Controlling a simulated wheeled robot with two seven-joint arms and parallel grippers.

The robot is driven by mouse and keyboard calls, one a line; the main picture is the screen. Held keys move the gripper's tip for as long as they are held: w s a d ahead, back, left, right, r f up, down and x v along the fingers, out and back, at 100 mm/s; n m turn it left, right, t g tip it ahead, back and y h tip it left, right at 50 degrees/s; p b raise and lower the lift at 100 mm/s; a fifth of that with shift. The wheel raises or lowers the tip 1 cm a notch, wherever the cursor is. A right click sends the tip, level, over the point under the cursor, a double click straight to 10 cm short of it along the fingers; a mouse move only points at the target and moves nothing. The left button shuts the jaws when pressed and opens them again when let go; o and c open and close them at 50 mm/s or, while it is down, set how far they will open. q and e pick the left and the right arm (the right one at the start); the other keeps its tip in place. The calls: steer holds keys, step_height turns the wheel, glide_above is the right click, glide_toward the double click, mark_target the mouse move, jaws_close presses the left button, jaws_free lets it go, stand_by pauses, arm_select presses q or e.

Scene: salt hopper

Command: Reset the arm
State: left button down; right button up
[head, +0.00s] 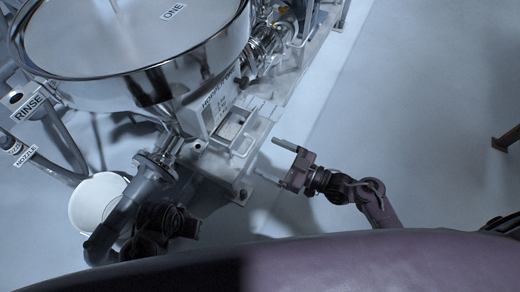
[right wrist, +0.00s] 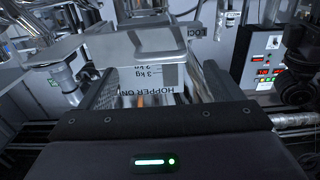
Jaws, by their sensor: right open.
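My right gripper (head: 278,161) is open and empty in the head view, with its two fingers apart and pointing left toward the machine. It is a short way right of the metal frame under the hopper. In the right wrist view, the gripper body fills the bottom and a panel reading "HOPPER ONE" (right wrist: 148,75) is ahead of it. The large steel hopper (head: 110,75) marked "ONE" stands at the upper left of the head view. I cannot make out my left gripper in the head view.
A white bucket (head: 92,206) stands on the floor at lower left, below hoses labelled "RINSE" (head: 29,106) and nozzle. A control box with red displays (right wrist: 262,64) is at right in the wrist view. The floor (head: 410,90) right of the machine is open.

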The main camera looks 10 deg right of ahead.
arm_select(q)
steer(key=shift+w, duration=0.35)
arm_select(e)
steer(key=shift+s+d, duration=0.25)
steer(key=shift+d, duration=0.1)
arm_select(q)
steer(key=shift+s, duration=0.1)
